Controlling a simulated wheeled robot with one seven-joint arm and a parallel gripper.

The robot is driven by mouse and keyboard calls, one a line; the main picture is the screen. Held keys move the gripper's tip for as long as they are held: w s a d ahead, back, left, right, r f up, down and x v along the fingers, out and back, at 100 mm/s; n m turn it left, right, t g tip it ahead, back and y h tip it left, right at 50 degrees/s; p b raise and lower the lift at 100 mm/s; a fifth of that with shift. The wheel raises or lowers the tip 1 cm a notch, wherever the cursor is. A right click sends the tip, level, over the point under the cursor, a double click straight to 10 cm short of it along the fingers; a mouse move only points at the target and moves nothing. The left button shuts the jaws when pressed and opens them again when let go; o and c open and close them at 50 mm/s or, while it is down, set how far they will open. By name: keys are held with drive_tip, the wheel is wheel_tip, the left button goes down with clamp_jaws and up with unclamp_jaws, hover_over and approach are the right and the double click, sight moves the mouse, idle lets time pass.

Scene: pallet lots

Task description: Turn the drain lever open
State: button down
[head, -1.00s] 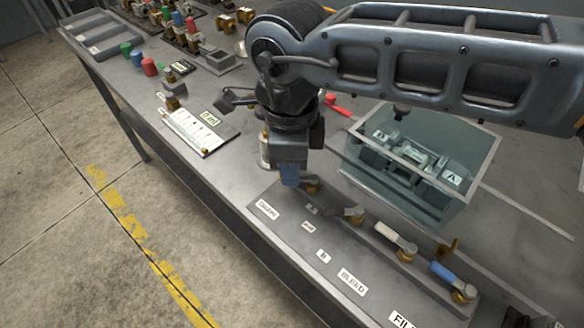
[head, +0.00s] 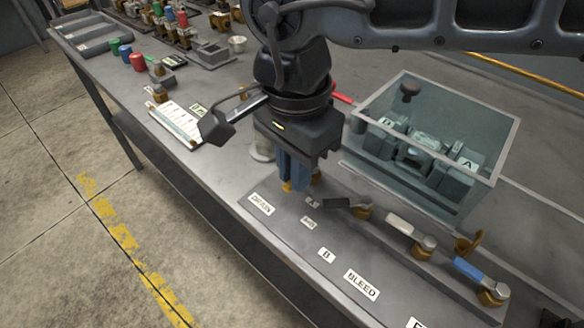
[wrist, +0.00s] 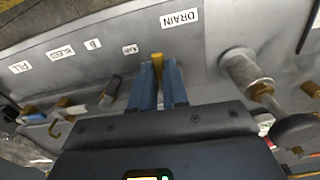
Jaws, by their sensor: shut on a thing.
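The drain lever sits at the left end of the valve row, by the DRAIN label (head: 261,204). My gripper (head: 290,180) points down beside that label, its blue fingers closed on the lever. In the wrist view, a yellow lever end (wrist: 157,61) shows between the two fingertips, just below the DRAIN label. The fingers and gripper body hide most of the lever, so its exact angle is hard to tell.
To the right stand a dark lever (head: 340,203), a white lever (head: 400,225) and a blue lever (head: 468,268) on brass valves. A clear box (head: 432,135) stands behind them. A white card (head: 175,124) lies at left. The bench front strip is clear.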

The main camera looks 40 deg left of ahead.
drive_tip(key=shift+d+n, duration=0.15)
drive_tip(key=shift+n, duration=0.25)
drive_tip(key=c, duration=1.1)
unclamp_jaws()
wheel_tip(320, 180, up, 8)
drive_tip(key=shift+f, duration=0.1)
